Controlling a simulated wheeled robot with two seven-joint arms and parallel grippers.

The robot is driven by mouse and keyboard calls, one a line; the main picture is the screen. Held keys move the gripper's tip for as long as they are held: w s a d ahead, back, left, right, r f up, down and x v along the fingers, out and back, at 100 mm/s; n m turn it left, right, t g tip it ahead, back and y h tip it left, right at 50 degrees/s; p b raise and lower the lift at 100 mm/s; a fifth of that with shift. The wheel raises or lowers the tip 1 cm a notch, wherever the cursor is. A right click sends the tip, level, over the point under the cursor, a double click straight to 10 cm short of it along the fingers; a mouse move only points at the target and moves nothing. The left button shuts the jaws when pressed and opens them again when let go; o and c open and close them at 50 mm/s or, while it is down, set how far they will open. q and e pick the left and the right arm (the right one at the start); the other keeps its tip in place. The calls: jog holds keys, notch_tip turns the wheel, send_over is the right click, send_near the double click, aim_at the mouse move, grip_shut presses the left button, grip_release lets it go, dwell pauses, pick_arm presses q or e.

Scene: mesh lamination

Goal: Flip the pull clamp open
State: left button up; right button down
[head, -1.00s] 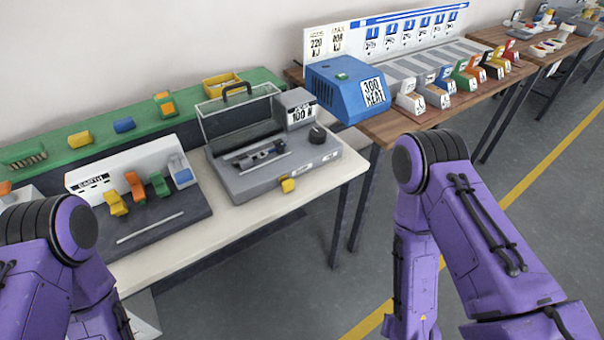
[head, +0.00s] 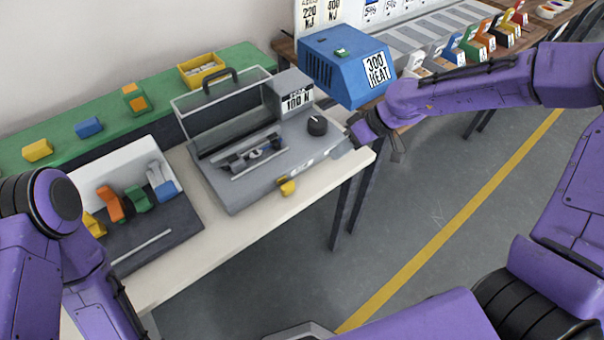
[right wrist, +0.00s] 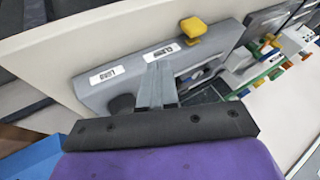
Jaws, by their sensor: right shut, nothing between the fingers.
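The grey pull tester (head: 262,179), labelled 100 N, stands on the white table. A clear cover with a black handle (head: 217,80) stands upright over its back part. A dark clamp fixture (head: 250,157) sits in its middle. A yellow lever (head: 287,188) sticks out at its front edge and also shows in the right wrist view (right wrist: 191,29). My right gripper (head: 397,152) is shut and empty, by the tester's right end. Its fingers (right wrist: 157,82) overlap the tester in the wrist view. My left gripper is outside the view.
A black knob (head: 317,125) rises at the tester's right. The blue heat box (head: 345,65) stands close behind my right forearm. A board with coloured clips (head: 150,230) lies left of the tester. The floor in front of the table (head: 340,275) is clear.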

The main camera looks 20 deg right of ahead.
aim_at(287, 187)
jog(key=x, duration=0.9)
jog(key=shift+f+p, duration=0.1)
jog(key=shift+p, duration=0.2)
jog(key=a, duration=0.1)
jog(key=a+p, duration=0.1)
jog(key=a, duration=0.1)
jog(key=shift+s+a+f, duration=0.2)
jog(key=shift+s+f, duration=0.1)
jog(key=shift+s, duration=0.1)
jog(key=shift+s+a+p, duration=0.25)
jog(key=shift+a+p, duration=0.05)
jog(key=shift+a, duration=0.2)
jog(key=shift+f, duration=0.1)
jog(key=shift+w, duration=0.1)
jog(key=shift+a, duration=0.1)
jog(key=a, duration=0.1)
jog(key=s+a, duration=0.1)
jog(key=a, duration=0.1)
jog(key=s+a, duration=0.1)
jog(key=a, duration=0.1)
jog(key=shift+b, duration=0.4)
jog(key=shift+d, duration=0.1)
